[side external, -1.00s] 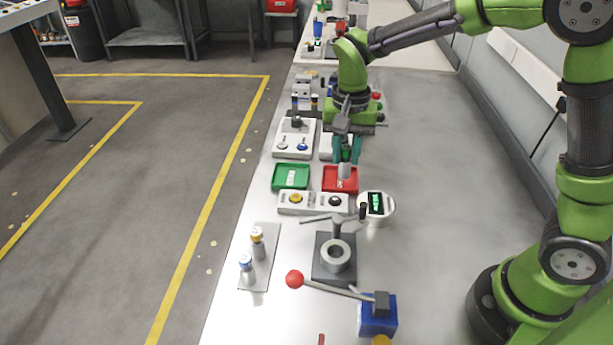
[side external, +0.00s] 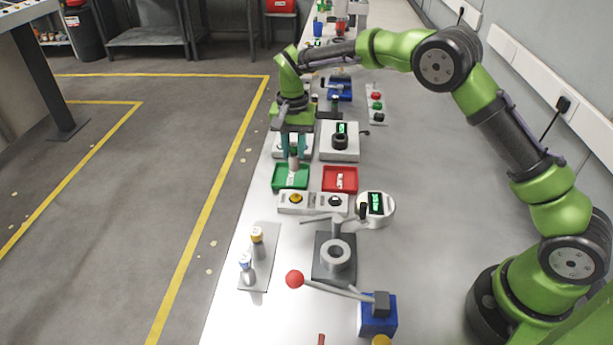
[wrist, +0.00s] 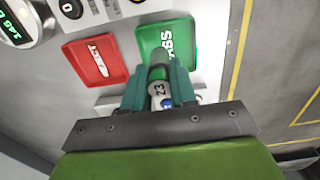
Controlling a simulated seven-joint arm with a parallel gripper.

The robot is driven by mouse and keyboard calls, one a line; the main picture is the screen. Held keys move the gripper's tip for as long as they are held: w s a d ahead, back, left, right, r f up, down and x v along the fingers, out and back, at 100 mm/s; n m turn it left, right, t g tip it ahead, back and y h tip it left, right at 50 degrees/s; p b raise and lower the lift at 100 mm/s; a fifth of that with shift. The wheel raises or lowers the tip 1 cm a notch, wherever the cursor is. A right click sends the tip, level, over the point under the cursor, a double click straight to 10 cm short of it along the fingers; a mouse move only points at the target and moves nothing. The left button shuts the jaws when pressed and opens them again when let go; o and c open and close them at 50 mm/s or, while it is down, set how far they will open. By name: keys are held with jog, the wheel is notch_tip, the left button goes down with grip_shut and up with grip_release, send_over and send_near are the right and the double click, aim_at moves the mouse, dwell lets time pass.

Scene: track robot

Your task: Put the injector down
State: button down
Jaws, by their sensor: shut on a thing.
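My gripper (side external: 293,146) hangs over the green tray (side external: 277,183) in the side view. In the wrist view my gripper (wrist: 158,82) is shut on the injector (wrist: 160,96), a small grey cylinder with the number 23, a blue spot and a green tip. The injector (side external: 294,161) points down, with its upper part hidden between the teal fingers. Its tip overlaps the green tray (wrist: 146,36) in the wrist view. I cannot tell whether it touches the tray.
A red tray (side external: 328,179) lies right of the green one. A button panel (side external: 315,204) is in front of both. A round display device (side external: 389,213) stands to the right. Two small bottles (side external: 257,237) stand on a plate at the front left.

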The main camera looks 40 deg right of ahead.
jog(key=shift+w+a+f, duration=0.1)
jog(key=shift+w+f, duration=0.2)
jog(key=shift+w, duration=0.5)
jog(key=shift+f, duration=1.5)
jog(key=shift+f, duration=0.2)
jog(key=c, duration=0.9)
grip_release()
